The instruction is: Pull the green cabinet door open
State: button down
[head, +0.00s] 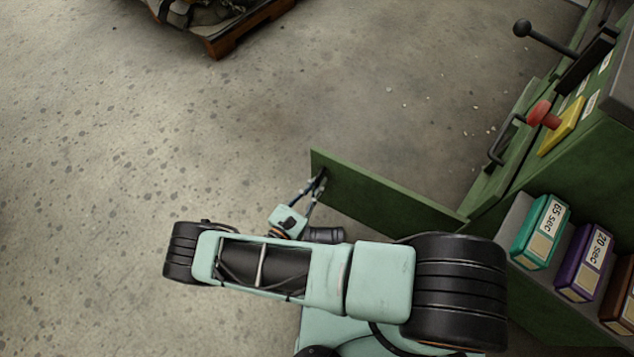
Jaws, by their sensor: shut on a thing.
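The green cabinet door (395,195) stands swung out from the green cabinet (590,170), roughly square to its front, with its hinge side at the right. My gripper (318,188) is at the door's free left end, on the near face. Its fingers are shut there, on what seems to be the door's handle. The handle itself is too small and covered to make out. The inside of the cabinet behind the door is hidden from this view.
A second handle (497,142), a red knob (541,113) on a yellow plate and a black lever (545,38) stick out from the cabinet. Labelled boxes, one teal (540,232) and one purple (584,262), stand at the right. A loaded pallet (240,30) lies far off. The floor at left is clear.

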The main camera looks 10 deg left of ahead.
jog(key=c, duration=2)
grip_release()
jog(key=v, duration=1.2)
jog(key=shift+f, duration=0.1)
